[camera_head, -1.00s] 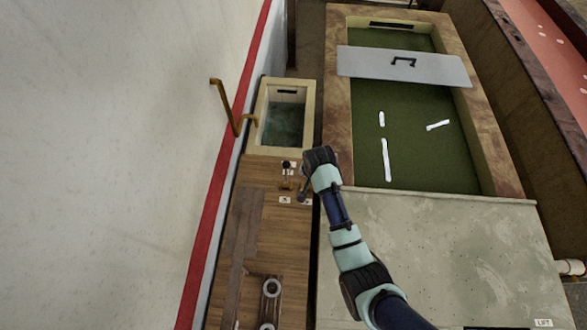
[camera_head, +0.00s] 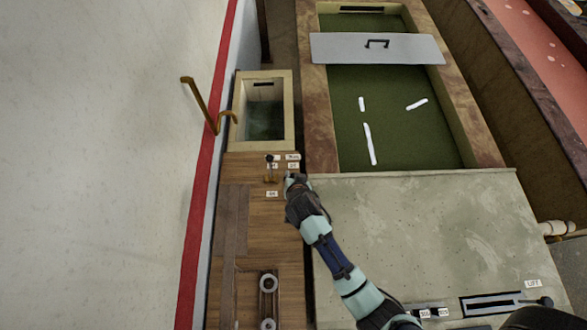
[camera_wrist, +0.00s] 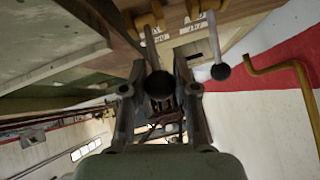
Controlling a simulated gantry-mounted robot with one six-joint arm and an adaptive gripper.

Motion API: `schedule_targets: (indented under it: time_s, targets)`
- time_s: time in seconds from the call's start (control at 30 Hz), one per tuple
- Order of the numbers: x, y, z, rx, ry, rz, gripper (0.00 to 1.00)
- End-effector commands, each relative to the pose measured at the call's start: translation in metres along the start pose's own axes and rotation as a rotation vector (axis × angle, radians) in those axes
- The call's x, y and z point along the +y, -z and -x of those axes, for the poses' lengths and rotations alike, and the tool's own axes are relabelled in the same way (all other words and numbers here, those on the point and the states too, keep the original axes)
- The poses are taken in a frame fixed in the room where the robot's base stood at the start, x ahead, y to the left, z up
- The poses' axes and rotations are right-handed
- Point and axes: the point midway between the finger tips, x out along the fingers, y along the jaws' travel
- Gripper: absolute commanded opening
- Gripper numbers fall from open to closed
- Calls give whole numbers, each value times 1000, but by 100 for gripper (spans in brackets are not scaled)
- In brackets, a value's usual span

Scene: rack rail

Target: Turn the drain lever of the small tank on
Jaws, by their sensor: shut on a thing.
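The small tank (camera_head: 234,118), a pale-rimmed box with dark water, stands at the head of a wooden counter. Just in front of it, a lever with a dark ball knob (camera_head: 269,158) stands free beside small labels, too small to read. My gripper (camera_head: 292,178) is right of this lever, at the counter's right edge. In the wrist view, my gripper (camera_wrist: 160,92) is shut on a second lever (camera_wrist: 152,50), its dark ball end between the fingers. The free lever's ball (camera_wrist: 220,72) hangs clear to the right. The head view hides the held lever.
A bent brass pipe (camera_head: 210,118) rises left of the small tank. A large green-floored tank (camera_head: 314,120) with a grey handled lid (camera_head: 340,47) is on the right. A concrete-like slab (camera_head: 420,240) lies before it.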

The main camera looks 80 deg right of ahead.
Motion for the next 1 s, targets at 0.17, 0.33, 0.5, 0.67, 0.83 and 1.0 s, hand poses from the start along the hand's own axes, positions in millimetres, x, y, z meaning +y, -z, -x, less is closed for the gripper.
schedule_targets:
  time_s: [0.17, 0.33, 0.5, 0.67, 0.83, 1.0]
  targets:
    - [1, -4, 0, -9, -3, 1, 0]
    - [2, -5, 0, -11, -5, 1, 0]
    - [2, -5, -1, -11, -5, 2, 47]
    - [1, -4, 0, -8, -4, 1, 55]
    - [1, -3, 0, -7, -3, 1, 55]
    - [1, -3, 19, -6, -1, 2, 55]
